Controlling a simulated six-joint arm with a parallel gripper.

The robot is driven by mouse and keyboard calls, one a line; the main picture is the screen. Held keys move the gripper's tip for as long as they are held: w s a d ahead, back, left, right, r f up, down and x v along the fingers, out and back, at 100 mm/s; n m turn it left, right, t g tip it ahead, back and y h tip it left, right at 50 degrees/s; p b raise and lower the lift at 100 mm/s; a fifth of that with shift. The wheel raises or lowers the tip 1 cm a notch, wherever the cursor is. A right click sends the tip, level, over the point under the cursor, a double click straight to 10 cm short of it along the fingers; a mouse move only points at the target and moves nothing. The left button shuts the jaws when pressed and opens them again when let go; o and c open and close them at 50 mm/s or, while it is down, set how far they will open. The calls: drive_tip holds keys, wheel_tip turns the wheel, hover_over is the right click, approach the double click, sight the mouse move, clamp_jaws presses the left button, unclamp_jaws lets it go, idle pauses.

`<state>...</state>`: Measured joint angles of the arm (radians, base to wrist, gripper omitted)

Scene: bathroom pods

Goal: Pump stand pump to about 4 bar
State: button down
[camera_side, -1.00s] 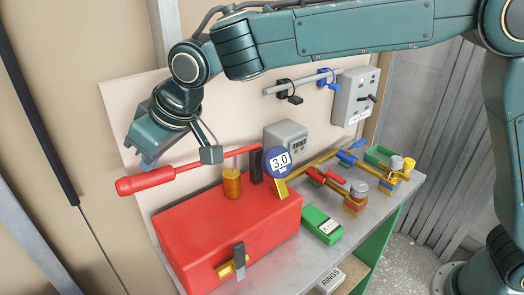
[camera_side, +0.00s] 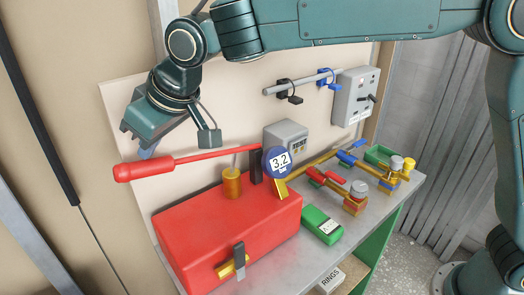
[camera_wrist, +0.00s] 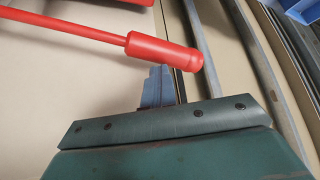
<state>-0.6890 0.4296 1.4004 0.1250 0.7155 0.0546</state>
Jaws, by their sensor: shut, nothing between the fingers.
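The stand pump is a red box (camera_side: 205,250) at the front left of the bench, with a brass cylinder (camera_side: 232,185) on top. Its long red lever, with a thick red grip (camera_side: 145,170), reaches out to the left and slopes slightly down toward the grip. The round blue gauge (camera_side: 277,161) behind the box reads 3.2. My gripper (camera_side: 147,153) is shut and empty, its tips just above the lever's grip. In the wrist view my fingers (camera_wrist: 158,75) are close beside the red grip (camera_wrist: 165,50); I cannot tell whether they touch it.
A green device (camera_side: 321,226) lies right of the red box. Brass pipework with red-handled (camera_side: 328,177) and blue-handled (camera_side: 350,159) valves runs along the bench. A grey TEST box (camera_side: 287,138) stands behind. A rail with clamps (camera_side: 290,93) and a grey wall box (camera_side: 355,97) are above.

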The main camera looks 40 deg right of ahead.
sight(160, 167)
drive_tip(key=shift+r, duration=2.8)
drive_tip(key=shift+f, duration=0.1)
wheel_tip(160, 167, down, 11)
drive_tip(key=shift+f, duration=0.15)
drive_tip(key=shift+r, duration=5.8)
drive_tip(key=shift+f, duration=0.1)
